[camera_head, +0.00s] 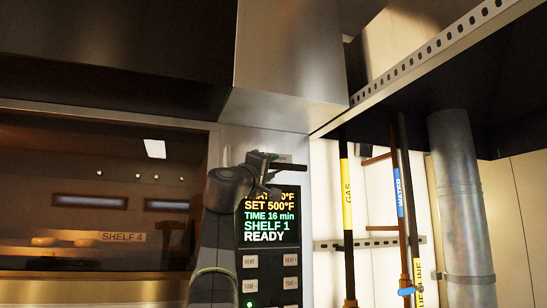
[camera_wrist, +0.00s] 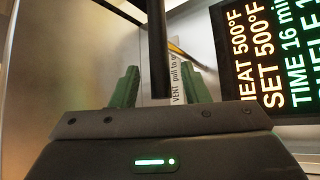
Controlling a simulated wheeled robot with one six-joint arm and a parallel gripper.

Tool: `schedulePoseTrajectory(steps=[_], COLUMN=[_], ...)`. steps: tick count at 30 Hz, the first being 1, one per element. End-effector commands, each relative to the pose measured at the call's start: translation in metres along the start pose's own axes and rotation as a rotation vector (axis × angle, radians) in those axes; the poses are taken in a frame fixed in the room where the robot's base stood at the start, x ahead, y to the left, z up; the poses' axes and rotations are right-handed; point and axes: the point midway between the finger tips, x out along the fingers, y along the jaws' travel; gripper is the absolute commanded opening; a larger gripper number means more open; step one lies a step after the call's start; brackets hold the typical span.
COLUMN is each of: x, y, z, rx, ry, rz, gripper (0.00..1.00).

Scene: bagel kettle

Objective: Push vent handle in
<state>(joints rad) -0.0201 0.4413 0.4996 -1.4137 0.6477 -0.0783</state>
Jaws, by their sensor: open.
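The vent handle is a dark bar (camera_wrist: 156,40) at the oven's control panel. In the wrist view it runs down from the top edge, between my two green fingers. In the head view a dark bar (camera_head: 291,167) sticks out to the right above the display, and my gripper (camera_head: 262,168) is beside it. My gripper (camera_wrist: 160,70) is open, with a finger on each side of the bar. I cannot tell whether either finger touches it. A white label (camera_wrist: 181,88) starting "VENT pull to" lies behind the bar. The handle's mount is hidden.
The lit display (camera_head: 267,220) reads SET 500°F, TIME 16 min, SHELF 1, READY, with buttons below it. The oven window (camera_head: 95,200) is at left. Upright gas (camera_head: 347,195) and water (camera_head: 400,190) pipes and a metal duct (camera_head: 461,200) stand at right.

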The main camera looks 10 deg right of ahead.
Motion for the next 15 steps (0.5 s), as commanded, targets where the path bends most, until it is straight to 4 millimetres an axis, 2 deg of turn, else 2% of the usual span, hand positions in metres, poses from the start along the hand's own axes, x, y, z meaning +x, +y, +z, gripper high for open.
schedulePoseTrajectory(steps=[1,6,15], x=[0.008,0.020,0.023], y=[0.002,0.001,-0.001], z=[-0.002,-0.001,0.000], rx=[-0.001,0.000,0.001], ry=[-0.001,0.000,0.001], rz=[-0.001,-0.001,-0.001], gripper=[0.41,0.41,0.41])
